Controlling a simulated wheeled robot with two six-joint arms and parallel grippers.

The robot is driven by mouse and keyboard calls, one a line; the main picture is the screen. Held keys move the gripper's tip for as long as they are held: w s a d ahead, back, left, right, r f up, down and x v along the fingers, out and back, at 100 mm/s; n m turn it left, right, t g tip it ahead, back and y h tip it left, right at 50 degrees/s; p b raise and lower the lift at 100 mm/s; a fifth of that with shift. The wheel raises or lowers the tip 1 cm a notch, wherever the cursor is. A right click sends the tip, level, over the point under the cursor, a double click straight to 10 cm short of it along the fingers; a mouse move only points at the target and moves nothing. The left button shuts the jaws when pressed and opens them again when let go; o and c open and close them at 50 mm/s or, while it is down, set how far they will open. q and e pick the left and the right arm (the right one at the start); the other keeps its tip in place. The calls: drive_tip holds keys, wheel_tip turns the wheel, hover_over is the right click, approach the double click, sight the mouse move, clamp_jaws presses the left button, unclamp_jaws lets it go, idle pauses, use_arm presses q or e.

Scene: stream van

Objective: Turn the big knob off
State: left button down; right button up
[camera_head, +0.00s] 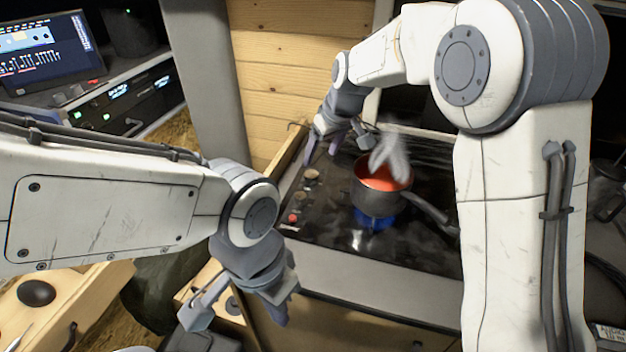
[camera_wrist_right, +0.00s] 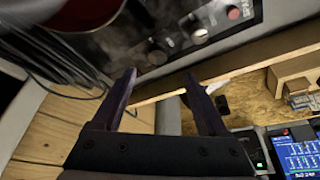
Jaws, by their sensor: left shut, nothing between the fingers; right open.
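The black stove (camera_head: 330,235) has a column of controls along its left side: a far knob (camera_head: 311,174), a middle knob (camera_head: 302,198) and a small red control (camera_head: 293,217). The far knob (camera_wrist_right: 157,56), middle knob (camera_wrist_right: 200,35) and red control (camera_wrist_right: 233,12) also show in the right wrist view. I cannot tell surely which knob is the big one. My right gripper (camera_head: 335,146) is open and empty above the stove's far left corner, its fingertips (camera_wrist_right: 161,78) near the far knob but apart from it. My left gripper (camera_head: 277,312) is shut and empty, low in front of the stove.
A dark pot (camera_head: 377,200) with red contents steams over a blue flame (camera_head: 373,219), its handle pointing right. A wooden wall (camera_head: 285,75) stands behind. A monitor (camera_head: 45,50) and rack gear (camera_head: 125,100) stand at the left. My right arm covers the stove's right side.

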sight(312, 175)
drive_tip(key=x, duration=0.3)
drive_tip(key=p+x, duration=0.1)
drive_tip(key=x, duration=0.6)
drive_tip(key=shift+w+f+p, duration=0.25)
drive_tip(key=shift+w+p, duration=0.05)
drive_tip(key=shift+w, duration=0.05)
clamp_jaws()
